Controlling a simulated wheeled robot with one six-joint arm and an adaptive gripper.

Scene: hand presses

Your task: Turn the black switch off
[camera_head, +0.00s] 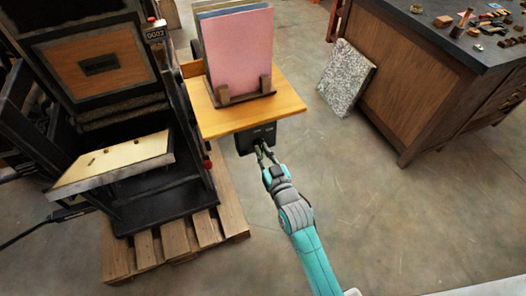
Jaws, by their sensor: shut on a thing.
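A black switch box (257,139) hangs under the front edge of a small wooden shelf on the side of the press. Its switch is too small to make out, and the lower part of the box is partly hidden by my gripper. My gripper (263,153) is at the front of the box, its fingers shut and reaching up to it. They seem to touch it. What exactly lies between the fingertips is too small to see.
The wooden shelf (284,102) above the box holds upright pink and blue boards (240,55). The black press (170,190) stands on a pallet (172,241) at left. A workbench (402,85) and a leaning speckled slab (346,77) are at right. Floor between is clear.

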